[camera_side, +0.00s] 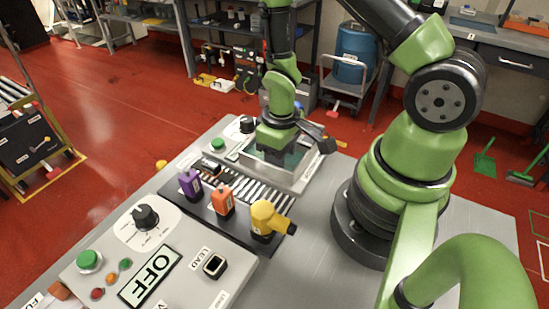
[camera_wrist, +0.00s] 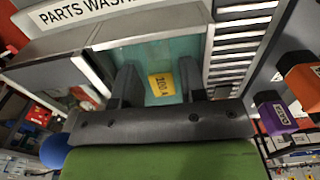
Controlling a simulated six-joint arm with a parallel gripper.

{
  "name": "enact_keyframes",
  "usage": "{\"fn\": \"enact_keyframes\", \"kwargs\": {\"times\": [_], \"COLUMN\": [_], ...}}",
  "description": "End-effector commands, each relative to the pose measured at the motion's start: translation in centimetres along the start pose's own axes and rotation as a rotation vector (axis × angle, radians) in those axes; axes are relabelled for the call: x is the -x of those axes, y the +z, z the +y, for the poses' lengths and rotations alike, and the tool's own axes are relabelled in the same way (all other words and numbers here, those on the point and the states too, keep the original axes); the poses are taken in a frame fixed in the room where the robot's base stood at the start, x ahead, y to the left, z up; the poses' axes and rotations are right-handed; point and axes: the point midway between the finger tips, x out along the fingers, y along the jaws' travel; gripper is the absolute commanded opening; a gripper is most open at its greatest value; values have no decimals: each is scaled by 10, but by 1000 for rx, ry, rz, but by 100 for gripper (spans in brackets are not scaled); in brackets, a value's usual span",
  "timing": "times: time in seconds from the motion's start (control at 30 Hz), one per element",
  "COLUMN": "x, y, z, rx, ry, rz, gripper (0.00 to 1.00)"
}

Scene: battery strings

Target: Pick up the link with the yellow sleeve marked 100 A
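The link with the yellow sleeve (camera_wrist: 162,85) shows in the wrist view over the teal inside of the parts washer (camera_wrist: 132,35). Its sleeve reads 100 A. My gripper (camera_wrist: 158,84) is open, with one dark finger on each side of the sleeve and a visible gap to both. I cannot tell how far below the fingertips the link lies. In the side view my gripper (camera_side: 277,152) points down into the washer basin (camera_side: 297,178), and the link is hidden there.
A dark rack in front of the washer holds purple (camera_side: 190,184), orange (camera_side: 222,200) and yellow (camera_side: 265,217) blocks. Metal slats (camera_side: 250,188) lie between rack and basin. A control panel with an OFF sign (camera_side: 150,277) is at the near left.

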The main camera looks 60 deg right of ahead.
Motion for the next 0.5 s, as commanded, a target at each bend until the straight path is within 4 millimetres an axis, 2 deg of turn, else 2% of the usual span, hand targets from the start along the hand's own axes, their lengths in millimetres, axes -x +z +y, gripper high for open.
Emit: {"fn": "enact_keyframes", "kwargs": {"times": [0.27,0.43,0.5], "x": [-2,-2,-2], "y": [0,0,0], "z": [0,0,0], "rx": [0,0,0], "ry": [0,0,0], "rz": [1,0,1], "gripper": [38,0,0]}}
